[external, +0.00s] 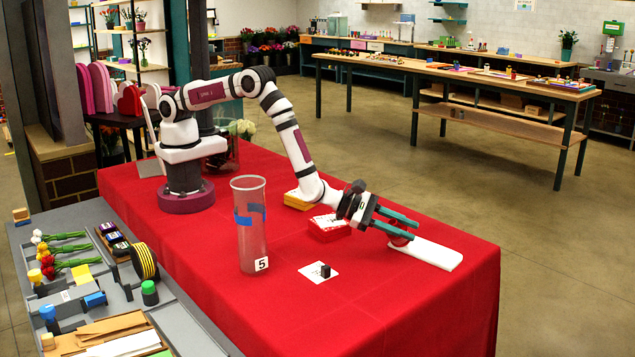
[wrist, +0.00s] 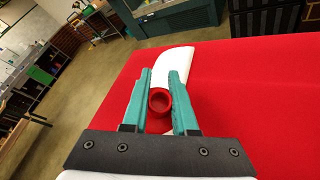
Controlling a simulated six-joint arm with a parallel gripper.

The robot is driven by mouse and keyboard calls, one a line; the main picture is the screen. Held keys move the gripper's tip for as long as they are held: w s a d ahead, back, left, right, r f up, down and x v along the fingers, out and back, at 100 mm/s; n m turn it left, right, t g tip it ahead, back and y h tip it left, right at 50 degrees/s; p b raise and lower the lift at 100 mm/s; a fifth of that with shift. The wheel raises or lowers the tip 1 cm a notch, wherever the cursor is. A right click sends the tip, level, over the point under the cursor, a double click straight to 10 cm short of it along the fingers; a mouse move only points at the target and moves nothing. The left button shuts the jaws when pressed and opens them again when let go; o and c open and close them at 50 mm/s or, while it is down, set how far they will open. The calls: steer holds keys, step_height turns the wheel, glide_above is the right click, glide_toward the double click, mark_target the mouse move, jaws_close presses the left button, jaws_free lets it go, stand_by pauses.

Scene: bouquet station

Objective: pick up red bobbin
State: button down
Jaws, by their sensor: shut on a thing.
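The red bobbin (wrist: 160,101) sits between the green fingers of my gripper (wrist: 160,92) in the wrist view, its round hollow end facing the camera. In the external view the red bobbin (external: 400,241) shows just under the fingertips of my gripper (external: 401,228), at the near end of a white board. The fingers are shut on it. I cannot tell whether it still touches the surface below.
The white board (external: 432,254) lies on the red tablecloth near its right edge; it also shows in the wrist view (wrist: 176,65). A red box (external: 329,229), a yellow box (external: 300,200), a small black block (external: 325,271) on a white card and a tall clear vase (external: 250,235) stand nearby.

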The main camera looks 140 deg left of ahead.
step_height(320, 180, up, 10)
steer(key=n, duration=0.1)
steer(key=n+g+h, duration=0.1)
steer(key=n+g, duration=0.2)
steer(key=n, duration=0.4)
glide_above(417, 241)
steer(key=shift+d+f, duration=0.1)
steer(key=shift+f, duration=4.1)
steer(key=shift+f, duration=0.1)
